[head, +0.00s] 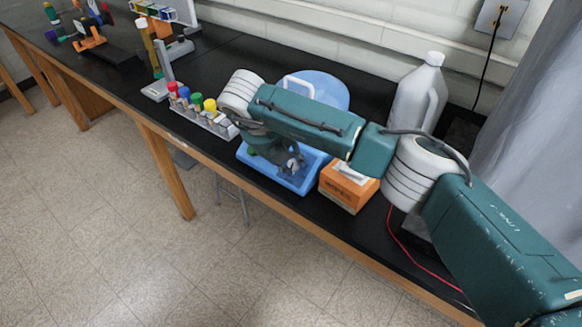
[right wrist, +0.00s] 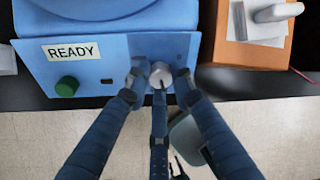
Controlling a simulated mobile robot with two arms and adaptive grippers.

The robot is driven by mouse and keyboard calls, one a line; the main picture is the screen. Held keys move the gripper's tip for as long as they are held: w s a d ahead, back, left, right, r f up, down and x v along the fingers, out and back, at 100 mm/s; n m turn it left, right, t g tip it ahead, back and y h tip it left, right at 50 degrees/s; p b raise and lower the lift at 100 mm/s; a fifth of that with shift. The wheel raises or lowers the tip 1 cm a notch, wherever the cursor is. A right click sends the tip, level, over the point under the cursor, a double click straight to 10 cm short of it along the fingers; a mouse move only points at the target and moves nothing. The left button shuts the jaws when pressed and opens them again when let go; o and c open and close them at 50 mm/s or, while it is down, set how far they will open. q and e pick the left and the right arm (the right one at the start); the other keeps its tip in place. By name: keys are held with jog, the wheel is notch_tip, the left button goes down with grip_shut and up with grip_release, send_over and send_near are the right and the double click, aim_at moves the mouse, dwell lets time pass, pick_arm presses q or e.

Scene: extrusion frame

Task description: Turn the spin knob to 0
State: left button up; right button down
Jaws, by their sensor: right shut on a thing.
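A blue machine (head: 325,88) with a rounded lid stands on the black bench, and its sloped front panel (right wrist: 115,82) fills the middle of the right wrist view. The panel bears a READY display, a green knob (right wrist: 67,86) at the left and a pale grey knob (right wrist: 160,75) with a dark pointer mark at the right. My right gripper (head: 288,165) is at the panel, with its fingers closed around the grey knob; it also shows in the right wrist view (right wrist: 160,82). The fingers partly hide the knob and any scale around it. My left gripper is out of view.
An orange box (head: 347,188) stands close to the right of the machine, with a white jug (head: 418,95) behind. A rack of tubes with colored caps (head: 205,118) is at its left. The bench's front edge lies just below the panel.

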jog(key=n+b, duration=0.1)
jog(key=b, duration=0.1)
jog(key=n+b, duration=0.2)
jog(key=n+h+b, duration=0.1)
jog(key=n+b, duration=0.1)
jog(key=shift+f, duration=0.25)
jog(key=n+b, duration=0.3)
jog(key=n, duration=0.1)
jog(key=shift+a+n+h, duration=0.1)
jog(key=shift+n+h, duration=0.3)
jog(key=n+t+b, duration=0.1)
jog(key=n+b, duration=0.1)
jog(key=n, duration=0.3)
jog(key=shift+s+r, duration=0.1)
jog(key=shift+r, duration=0.05)
jog(key=n+t+b, duration=0.1)
jog(key=n, duration=0.5)
jog(key=shift+b, duration=0.3)
jog(key=c, duration=1.5)
grip_release()
jog(key=shift+s+a, duration=0.1)
